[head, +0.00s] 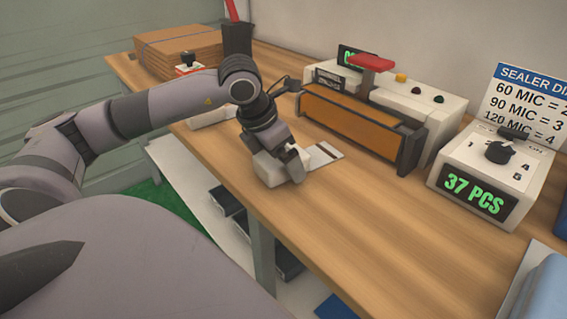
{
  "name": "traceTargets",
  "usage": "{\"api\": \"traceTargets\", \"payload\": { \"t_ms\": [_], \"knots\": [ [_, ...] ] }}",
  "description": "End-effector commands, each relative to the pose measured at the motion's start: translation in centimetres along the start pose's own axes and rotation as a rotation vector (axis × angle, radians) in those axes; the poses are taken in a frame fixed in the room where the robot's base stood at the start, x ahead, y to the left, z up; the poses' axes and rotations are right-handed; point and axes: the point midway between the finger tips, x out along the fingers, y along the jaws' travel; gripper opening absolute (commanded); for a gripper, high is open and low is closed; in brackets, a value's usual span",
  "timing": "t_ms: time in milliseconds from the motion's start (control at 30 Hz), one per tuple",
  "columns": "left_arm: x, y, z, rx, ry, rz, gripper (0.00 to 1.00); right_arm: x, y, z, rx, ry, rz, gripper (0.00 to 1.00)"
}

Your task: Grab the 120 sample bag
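My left gripper (296,172) points down over the wooden workbench (345,225), near its front edge. Its fingers are seen from the side and partly overlap, so I cannot tell whether they are open or shut. A small flat pale piece with a dark stripe (328,154) lies on the bench just right of the gripper, partly hidden behind it; it may be a sample bag, but no 120 marking is readable on it. Another flat pale item (211,117) lies behind the arm to the left. My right gripper is not in view.
A sealer (357,118) with a red handle stands behind the gripper. A white box reading 37 PCS (493,178) and a sealer sign (527,100) are at right. Stacked cardboard (180,50) sits at far left.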

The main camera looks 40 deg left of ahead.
Motion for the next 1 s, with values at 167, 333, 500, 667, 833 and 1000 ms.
{"api": "traceTargets", "payload": {
  "t_ms": [167, 333, 500, 667, 833, 1000],
  "knots": [
    [0.24, 0.01, -0.1, 0.0, 0.0, 0.0, 1.0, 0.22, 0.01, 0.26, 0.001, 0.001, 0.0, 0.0],
    [0.25, 0.01, -0.1, 0.0, 0.0, 0.0, 1.0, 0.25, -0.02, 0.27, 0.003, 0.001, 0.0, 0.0],
    [0.24, 0.0, -0.1, 0.0, 0.0, 0.0, 1.0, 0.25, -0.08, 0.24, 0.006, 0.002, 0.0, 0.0],
    [0.24, 0.0, -0.1, 0.0, 0.0, 0.0, 0.48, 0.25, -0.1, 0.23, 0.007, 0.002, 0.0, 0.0],
    [0.22, 0.0, -0.07, 0.0, -0.002, 0.0, 0.44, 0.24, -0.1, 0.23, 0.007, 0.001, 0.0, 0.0],
    [0.13, 0.0, -0.03, 0.0, -0.001, 0.0, 0.44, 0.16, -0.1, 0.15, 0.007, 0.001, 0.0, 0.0]
  ]
}}
